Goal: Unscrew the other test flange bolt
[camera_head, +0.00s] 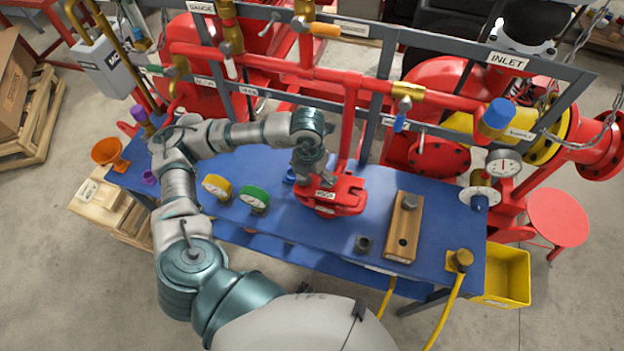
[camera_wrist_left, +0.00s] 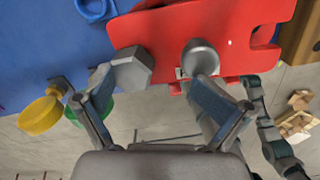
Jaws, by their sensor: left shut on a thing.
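The red test flange (camera_head: 338,203) sits on the blue bench near its middle. My left gripper (camera_head: 314,172) reaches down over it from above. In the left wrist view a grey hex-headed bolt (camera_wrist_left: 131,68) lies by the left finger, and a round grey metal head (camera_wrist_left: 201,58) stands on the flange by the right finger. My left gripper (camera_wrist_left: 155,98) is shut on the hex-headed bolt, though the exact contact is hard to see. Another grey bolt (camera_head: 409,200) stands in the wooden block (camera_head: 404,222) right of the flange. My right gripper is not in view.
Yellow (camera_head: 217,187) and green (camera_head: 254,198) gauges lie left of the flange. A small dark cup-like part (camera_head: 363,244) sits in front. Red pipework (camera_head: 349,125) rises close behind the gripper. A yellow bin (camera_head: 507,276) is at the right. Bare blue bench (camera_head: 310,235) shows in front.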

